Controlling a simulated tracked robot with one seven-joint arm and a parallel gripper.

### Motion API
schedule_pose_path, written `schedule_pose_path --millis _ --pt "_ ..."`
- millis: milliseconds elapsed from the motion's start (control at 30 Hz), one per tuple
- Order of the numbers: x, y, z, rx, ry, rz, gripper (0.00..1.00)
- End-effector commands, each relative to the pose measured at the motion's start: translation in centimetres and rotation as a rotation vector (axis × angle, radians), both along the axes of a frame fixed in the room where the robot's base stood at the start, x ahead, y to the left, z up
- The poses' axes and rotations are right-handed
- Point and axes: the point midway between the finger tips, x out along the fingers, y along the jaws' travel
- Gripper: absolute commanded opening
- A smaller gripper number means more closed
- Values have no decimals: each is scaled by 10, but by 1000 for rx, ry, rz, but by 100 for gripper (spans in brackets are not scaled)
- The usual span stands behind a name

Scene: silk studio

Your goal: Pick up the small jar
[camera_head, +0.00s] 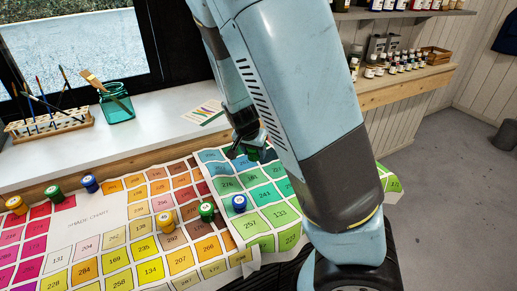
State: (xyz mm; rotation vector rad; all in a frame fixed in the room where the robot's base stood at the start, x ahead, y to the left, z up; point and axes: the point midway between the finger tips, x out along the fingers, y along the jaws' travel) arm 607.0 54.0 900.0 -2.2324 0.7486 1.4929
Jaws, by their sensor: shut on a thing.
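My gripper (246,148) is over the right part of the colour chart, partly behind my own arm. It is shut on a small jar with a green look (254,153); the jar is mostly hidden by the fingers. I cannot tell whether it touches the chart. Several other small jars stand on the chart: a blue-lidded jar (239,204), a green-lidded jar (207,211) and a yellow-lidded jar (166,222) near the middle. More stand at the left: yellow (16,205), green (54,194) and blue (90,184).
The shade chart (112,212) covers the table, with one sheet overlapping another. Behind it, a white sill (155,124) holds a teal glass jar with a brush (117,104), a wooden brush rack (48,125) and a small card (205,112). Shelves with bottles (400,66) stand at right.

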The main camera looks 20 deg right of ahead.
Motion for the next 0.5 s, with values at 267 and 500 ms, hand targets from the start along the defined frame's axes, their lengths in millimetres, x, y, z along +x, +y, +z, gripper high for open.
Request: schedule_pose_path --millis 267,500 --pt "-20 14 10 1 -1 3 19" --pt "-33 22 18 0 -1 3 19"
